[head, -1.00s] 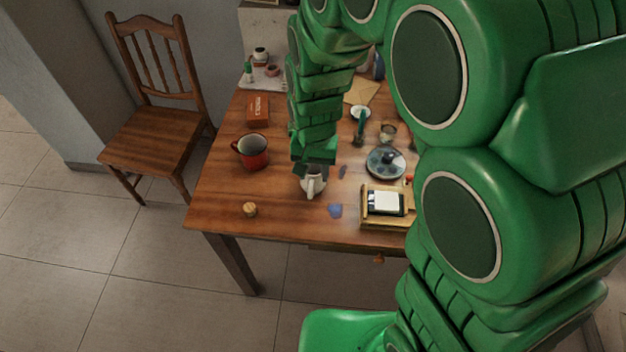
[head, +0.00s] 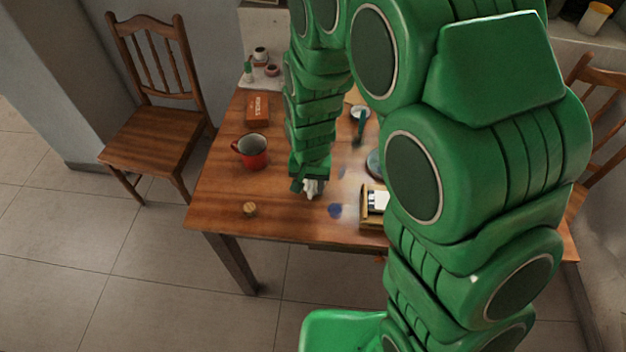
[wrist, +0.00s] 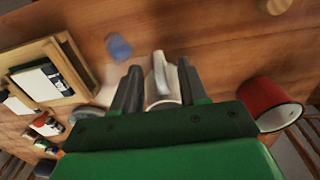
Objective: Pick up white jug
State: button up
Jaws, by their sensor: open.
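The white jug (head: 311,188) stands on the wooden table, mostly hidden under my gripper in the head view. In the wrist view the white jug (wrist: 160,78) shows between the two dark fingers, its handle toward the top of the picture. My gripper (head: 310,186) points down over the jug. In the wrist view my gripper (wrist: 158,82) is open, with a finger on each side of the jug. I cannot tell whether either finger touches it.
A red mug (head: 251,151) stands left of the jug. A cork-like stub (head: 249,209) and a blue patch (head: 335,210) lie near the front edge. A wooden tray (head: 366,207) is to the right. A red box (head: 258,109) lies behind the mug. A chair (head: 160,130) stands left.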

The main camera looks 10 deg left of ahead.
jog(key=shift+f, duration=1.1)
grip_shut()
